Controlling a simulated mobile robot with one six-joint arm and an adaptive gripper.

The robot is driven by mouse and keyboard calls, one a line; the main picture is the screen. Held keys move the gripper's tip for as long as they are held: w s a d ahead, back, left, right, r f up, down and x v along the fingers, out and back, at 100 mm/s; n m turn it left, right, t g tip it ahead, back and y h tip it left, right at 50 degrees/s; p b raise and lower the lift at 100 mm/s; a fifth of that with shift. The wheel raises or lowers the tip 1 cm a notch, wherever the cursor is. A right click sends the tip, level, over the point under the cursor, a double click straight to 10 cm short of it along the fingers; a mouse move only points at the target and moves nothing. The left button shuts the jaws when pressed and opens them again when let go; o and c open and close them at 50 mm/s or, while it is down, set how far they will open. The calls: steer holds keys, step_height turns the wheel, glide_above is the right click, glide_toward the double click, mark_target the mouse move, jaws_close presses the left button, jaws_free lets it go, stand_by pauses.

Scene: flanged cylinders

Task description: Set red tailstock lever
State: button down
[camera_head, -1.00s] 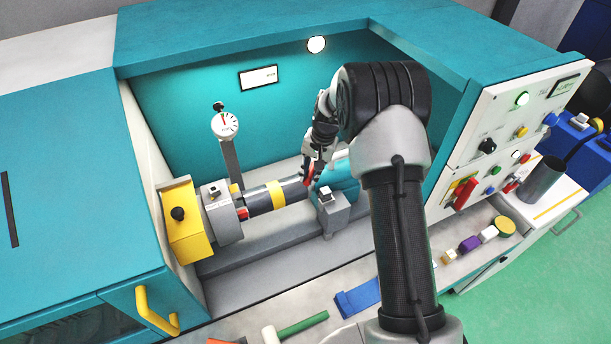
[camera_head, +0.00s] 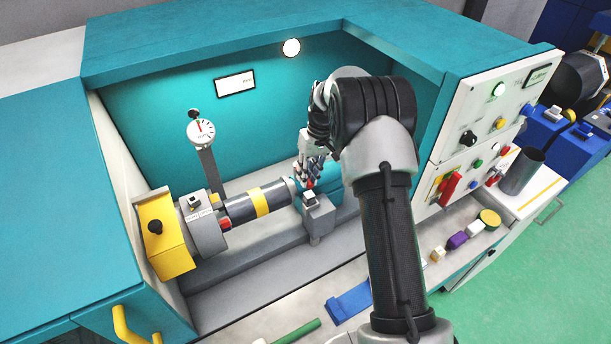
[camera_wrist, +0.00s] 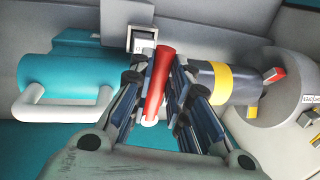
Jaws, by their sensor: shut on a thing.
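The red tailstock lever (camera_wrist: 159,82) is a short red bar with a pale end in the wrist view. It lies between my gripper's (camera_wrist: 155,95) two fingers, which are shut on it. In the head view my gripper (camera_head: 312,176) reaches down at the tailstock, and only a small bit of red (camera_head: 309,184) shows there. The teal tailstock (camera_wrist: 70,75) has a pale loop handle at the left in the wrist view. The dark cylinder with a yellow band (camera_wrist: 215,82) lies to the right of the lever. Its other end is at the grey chuck (camera_head: 205,235).
A dial gauge (camera_head: 201,130) stands behind the cylinder. A grey block (camera_head: 318,217) stands in front of the tailstock. A yellow block (camera_head: 163,235) is at the left end. A control panel (camera_head: 482,140) with a red switch is at the right.

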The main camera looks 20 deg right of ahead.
steer(key=shift+d, duration=0.1)
stand_by(0.4)
steer(key=c, duration=1.5)
jaws_free()
steer(key=shift+r, duration=0.1)
steer(key=r, duration=0.4)
steer(key=d+r, duration=0.1)
steer(key=r, duration=0.2)
steer(key=d+r, duration=0.1)
steer(key=r, duration=0.3)
steer(key=shift+w+d+r, duration=0.15)
steer(key=shift+w+r, duration=0.05)
steer(key=shift+r, duration=0.1)
